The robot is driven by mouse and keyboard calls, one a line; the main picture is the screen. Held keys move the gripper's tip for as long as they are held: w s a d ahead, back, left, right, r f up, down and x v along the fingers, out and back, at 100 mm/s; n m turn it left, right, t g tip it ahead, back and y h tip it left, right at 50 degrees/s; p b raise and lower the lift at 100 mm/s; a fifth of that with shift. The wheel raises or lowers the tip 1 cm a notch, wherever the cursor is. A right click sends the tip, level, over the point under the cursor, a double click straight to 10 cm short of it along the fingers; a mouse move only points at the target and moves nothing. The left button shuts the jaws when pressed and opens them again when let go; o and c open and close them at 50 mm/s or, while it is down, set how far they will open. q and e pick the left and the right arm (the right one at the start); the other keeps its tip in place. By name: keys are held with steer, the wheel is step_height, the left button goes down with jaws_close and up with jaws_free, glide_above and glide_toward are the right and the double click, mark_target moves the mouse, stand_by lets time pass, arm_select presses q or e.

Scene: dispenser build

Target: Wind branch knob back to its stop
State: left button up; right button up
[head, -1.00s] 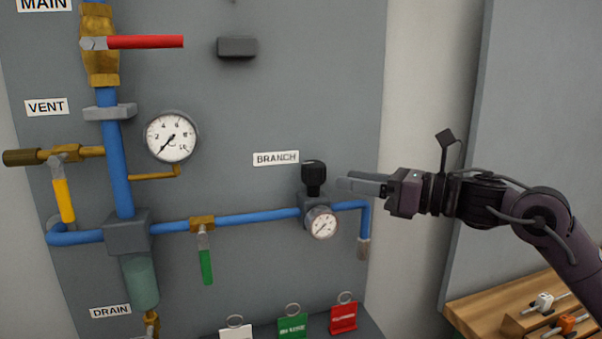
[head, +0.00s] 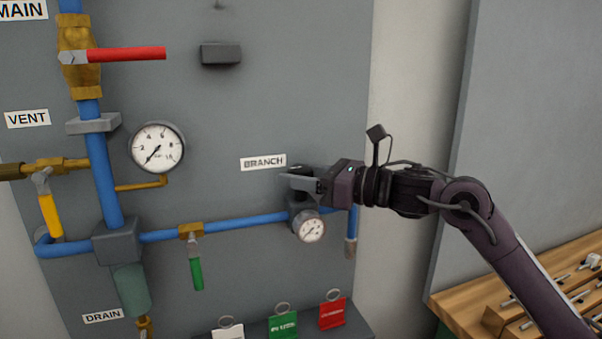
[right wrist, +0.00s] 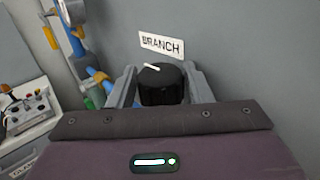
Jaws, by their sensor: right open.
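The black branch knob (right wrist: 162,84) stands on the branch regulator below the BRANCH label (head: 263,162). In the right wrist view it sits between the two grey fingers of my right gripper (right wrist: 160,90), with a white mark on its top. In the head view my right gripper (head: 302,182) reaches in from the right at the knob and hides most of it. The jaws are open, one finger on each side of the knob; I cannot tell whether either touches it. The small branch gauge (head: 309,228) is just below. My left gripper is not in view.
A blue pipe (head: 240,221) runs left from the regulator to a green-handled valve (head: 196,272). A larger gauge (head: 157,147) and a red lever (head: 125,54) are farther left. Coloured tags (head: 332,312) stand below. A wooden bench (head: 470,295) is at the lower right.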

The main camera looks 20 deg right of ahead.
steer(key=c, duration=0.7)
steer(key=shift+n+g+y, duration=0.3)
steer(key=shift+g, duration=0.1)
steer(key=shift+w+r+n+g+y+p, duration=0.15)
steer(key=shift+n+g+y+p, duration=0.35)
steer(key=shift+n+g+y, duration=0.5)
steer(key=n+g+y+p, duration=0.1)
steer(key=n+g, duration=0.1)
steer(key=g, duration=0.2)
steer(key=shift+p, duration=0.3)
steer(key=shift+n+g+p, duration=0.3)
steer(key=shift+n+g, duration=0.4)
steer(key=shift+g, duration=0.1)
steer(key=shift+y, duration=0.3)
